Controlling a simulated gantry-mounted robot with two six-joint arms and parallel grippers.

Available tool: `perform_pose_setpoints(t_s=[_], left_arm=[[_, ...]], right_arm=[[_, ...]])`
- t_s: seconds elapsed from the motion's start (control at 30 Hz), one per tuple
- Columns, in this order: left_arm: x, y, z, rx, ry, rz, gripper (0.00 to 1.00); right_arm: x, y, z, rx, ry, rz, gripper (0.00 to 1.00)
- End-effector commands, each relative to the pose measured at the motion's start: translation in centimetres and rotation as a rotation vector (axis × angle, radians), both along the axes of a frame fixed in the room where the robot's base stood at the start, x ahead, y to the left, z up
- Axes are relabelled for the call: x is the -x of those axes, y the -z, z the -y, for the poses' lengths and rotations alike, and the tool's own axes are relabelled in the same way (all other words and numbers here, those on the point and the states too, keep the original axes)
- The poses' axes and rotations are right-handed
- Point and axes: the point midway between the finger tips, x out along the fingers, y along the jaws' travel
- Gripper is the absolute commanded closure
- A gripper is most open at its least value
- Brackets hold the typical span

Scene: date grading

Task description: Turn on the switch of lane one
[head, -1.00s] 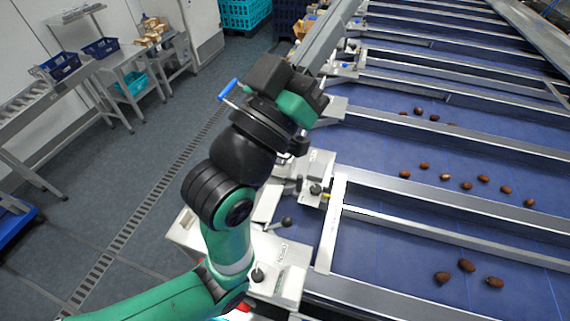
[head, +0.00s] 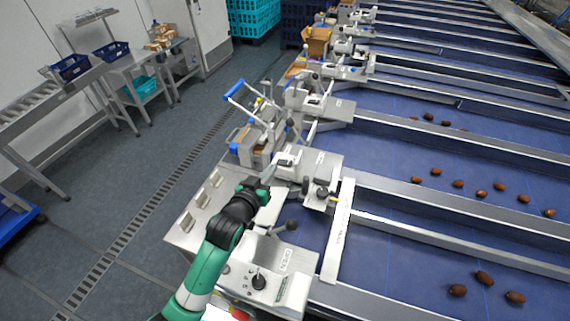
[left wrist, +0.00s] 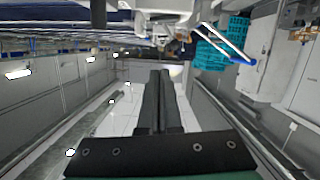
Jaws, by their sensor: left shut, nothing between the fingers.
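My left gripper (head: 262,190) is over the metal housings at the near end of the lanes. In the left wrist view its two dark fingers (left wrist: 160,100) lie together, shut and empty. A control box (head: 280,290) with a black knob switch (head: 259,282) stands at the near end, right of my left forearm. A ball-ended lever (head: 292,226) sticks up just behind it. Another black knob (head: 322,192) sits on the housing farther back. My gripper appears apart from these knobs. Lane numbers are too small to read. My right gripper is out of view.
Blue belts (head: 420,240) carry several brown dates (head: 484,278) between metal rails. A blue-handled cart (head: 262,135) stands beyond my gripper. A red button (head: 239,313) is low near the box. The grey floor on the left is open up to a side table with blue baskets (head: 72,66).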

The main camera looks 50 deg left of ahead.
Motion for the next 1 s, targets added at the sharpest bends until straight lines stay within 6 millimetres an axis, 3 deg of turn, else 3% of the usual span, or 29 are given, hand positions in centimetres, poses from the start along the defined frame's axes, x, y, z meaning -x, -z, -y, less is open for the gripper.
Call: perform_pose_setpoints(t_s=[0.27,0.7,0.83,1.0], left_arm=[[-1.6,0.4,-0.7,0.0,0.001,0.001,1.0],[-9.1,3.0,-4.2,0.001,0.001,-0.001,1.0],[-9.0,5.1,-3.8,-0.001,0.002,-0.001,1.0],[-9.1,6.2,-3.6,-0.001,0.002,0.001,1.0]], right_arm=[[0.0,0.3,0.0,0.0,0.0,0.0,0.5],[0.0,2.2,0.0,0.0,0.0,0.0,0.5],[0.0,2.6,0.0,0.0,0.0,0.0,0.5],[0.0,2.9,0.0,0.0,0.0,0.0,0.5]])
